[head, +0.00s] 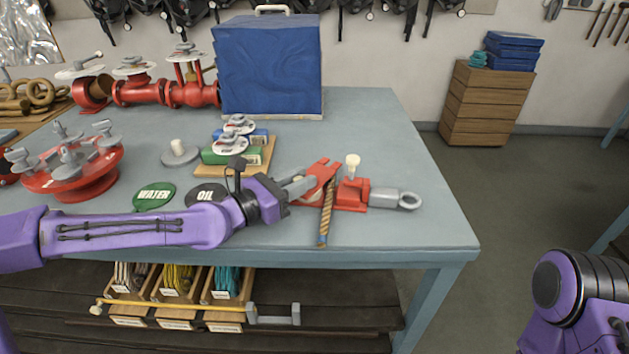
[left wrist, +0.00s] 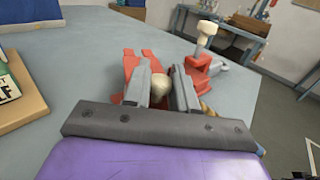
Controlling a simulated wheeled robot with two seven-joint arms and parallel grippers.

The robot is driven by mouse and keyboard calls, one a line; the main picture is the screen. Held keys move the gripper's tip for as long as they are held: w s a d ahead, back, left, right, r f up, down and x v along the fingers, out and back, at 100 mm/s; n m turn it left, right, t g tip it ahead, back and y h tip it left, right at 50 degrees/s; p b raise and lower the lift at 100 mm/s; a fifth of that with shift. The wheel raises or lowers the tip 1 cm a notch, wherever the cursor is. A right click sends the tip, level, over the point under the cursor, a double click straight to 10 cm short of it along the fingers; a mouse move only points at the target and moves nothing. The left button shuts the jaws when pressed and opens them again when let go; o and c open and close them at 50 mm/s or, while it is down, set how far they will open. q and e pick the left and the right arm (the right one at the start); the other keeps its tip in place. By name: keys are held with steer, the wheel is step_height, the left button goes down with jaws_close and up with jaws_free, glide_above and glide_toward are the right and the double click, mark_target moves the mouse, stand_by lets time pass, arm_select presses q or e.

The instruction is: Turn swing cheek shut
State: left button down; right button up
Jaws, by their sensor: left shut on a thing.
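The red swing cheek (head: 321,169) is on the grey-blue table and points up and to the left, swung away from the red block body (head: 352,196). In the left wrist view the cheek (left wrist: 130,66) is partly hidden behind my fingers. My left gripper (head: 303,186) is shut on a cream knob (left wrist: 161,85) at the cheek; the knob shows between the two fingers. The block body has a second cream knob (head: 352,161) standing upright on a post and a grey eye (head: 408,201) at its right. My right gripper is out of view.
The OIL disc (head: 206,195) and green WATER disc (head: 154,196) lie left. A wooden board (head: 257,166) with tags lies behind my left arm. The table's right rear is clear.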

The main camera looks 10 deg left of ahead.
arm_select(q)
steer(key=shift+d+r, duration=0.1)
steer(key=shift+d, duration=0.3)
steer(key=shift+w+d, duration=0.1)
steer(key=shift+d, duration=0.05)
stand_by(0.5)
steer(key=c, duration=0.9)
jaws_free()
steer(key=shift+c, duration=0.2)
